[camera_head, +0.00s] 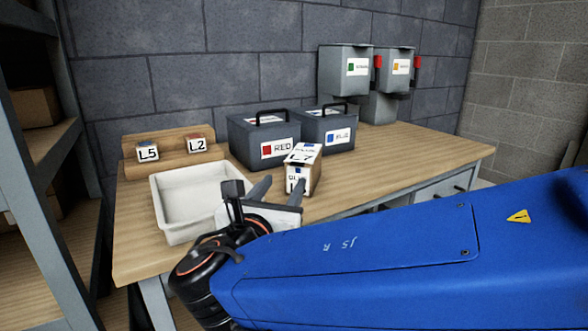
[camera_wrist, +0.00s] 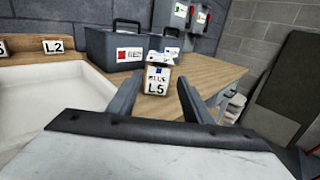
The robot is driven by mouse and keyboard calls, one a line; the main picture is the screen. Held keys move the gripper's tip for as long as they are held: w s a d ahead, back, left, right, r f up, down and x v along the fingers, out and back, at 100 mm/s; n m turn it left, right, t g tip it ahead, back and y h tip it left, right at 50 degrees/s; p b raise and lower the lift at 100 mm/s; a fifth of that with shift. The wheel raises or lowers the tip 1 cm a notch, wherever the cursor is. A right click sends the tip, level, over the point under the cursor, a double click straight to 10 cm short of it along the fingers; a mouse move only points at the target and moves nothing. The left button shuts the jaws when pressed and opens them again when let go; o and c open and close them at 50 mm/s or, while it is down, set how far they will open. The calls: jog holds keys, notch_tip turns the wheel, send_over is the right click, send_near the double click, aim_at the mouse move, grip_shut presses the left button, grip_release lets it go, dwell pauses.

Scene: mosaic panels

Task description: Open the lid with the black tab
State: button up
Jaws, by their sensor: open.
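Two dark grey bins stand at the back of the table, each with a black loop handle on top: one labelled RED (camera_head: 241,147), the other labelled BLUE (camera_head: 318,138). Their tops look shut. I cannot tell which lid has the black tab. My gripper (camera_head: 280,187) is open and empty, short of this small box. In the wrist view the box shows between and beyond the fingers (camera_wrist: 160,92).
A white tray (camera_head: 163,203) lies left of my gripper. Behind it a wooden rack (camera_head: 170,170) bears L5 and L2 tags. Grey wall dispensers (camera_head: 345,80) with red parts hang at the back. The table's right part (camera_head: 420,150) is clear.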

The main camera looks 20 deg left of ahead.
aim_at(297, 163)
jog(key=w, duration=0.9)
jog(key=shift+w+a, duration=0.3)
jog(key=shift+a, duration=0.1)
jog(key=shift+c, duration=0.3)
grip_shut()
jog(key=shift+r, duration=0.1)
